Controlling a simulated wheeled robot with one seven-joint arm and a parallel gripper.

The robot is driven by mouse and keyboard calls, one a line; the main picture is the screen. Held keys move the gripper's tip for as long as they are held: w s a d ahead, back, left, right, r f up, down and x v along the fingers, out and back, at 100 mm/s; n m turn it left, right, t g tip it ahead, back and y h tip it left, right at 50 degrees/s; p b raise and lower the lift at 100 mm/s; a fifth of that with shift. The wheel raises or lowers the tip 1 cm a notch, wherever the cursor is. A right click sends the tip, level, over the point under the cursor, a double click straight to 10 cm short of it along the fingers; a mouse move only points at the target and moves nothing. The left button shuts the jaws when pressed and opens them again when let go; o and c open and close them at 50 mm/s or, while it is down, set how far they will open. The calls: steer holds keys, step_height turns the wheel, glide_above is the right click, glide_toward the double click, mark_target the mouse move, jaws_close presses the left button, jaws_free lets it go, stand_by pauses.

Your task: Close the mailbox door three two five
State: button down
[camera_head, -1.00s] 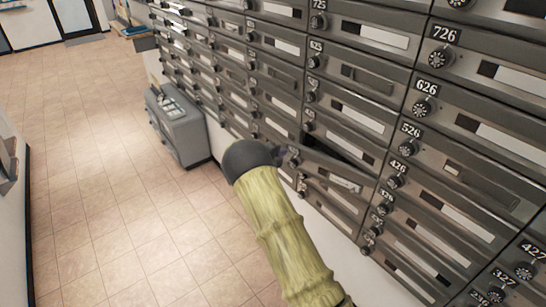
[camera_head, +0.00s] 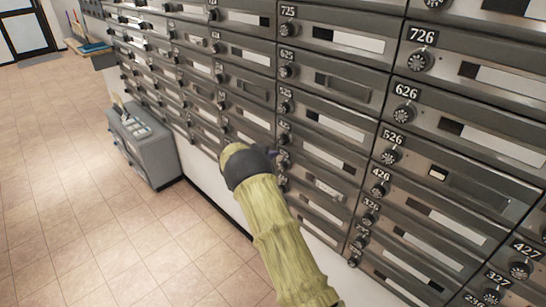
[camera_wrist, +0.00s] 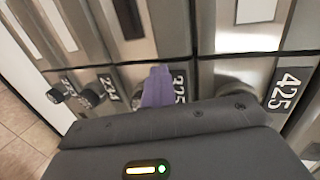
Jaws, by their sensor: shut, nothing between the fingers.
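The mailbox door 325 (camera_head: 325,187) is in the lower part of the 25 column in the head view. It looks flush with its neighbours, with no dark gap showing along its edge. In the wrist view its metal face (camera_wrist: 168,35) lies level with the doors beside it, and the 325 label (camera_wrist: 180,87) is partly covered. My gripper (camera_head: 272,153) is shut and empty, at the left end of this door by the knobs.
Rows of grey mailboxes with round knobs fill the right side. The 425 label (camera_wrist: 287,90) is right of my fingertips in the wrist view. A grey box unit (camera_head: 145,145) stands on the floor by the wall. The tiled floor at left is clear.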

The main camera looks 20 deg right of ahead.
steer(key=shift+w+d+r, duration=0.1)
steer(key=shift+d+r, duration=0.35)
steer(key=shift+d, duration=0.05)
steer(key=w+a+f+b+v, duration=0.1)
steer(key=f+v, duration=0.1)
steer(key=v, duration=1.2)
steer(key=shift+a+f, duration=0.2)
steer(key=shift+a, duration=0.2)
steer(key=shift+a, duration=0.1)
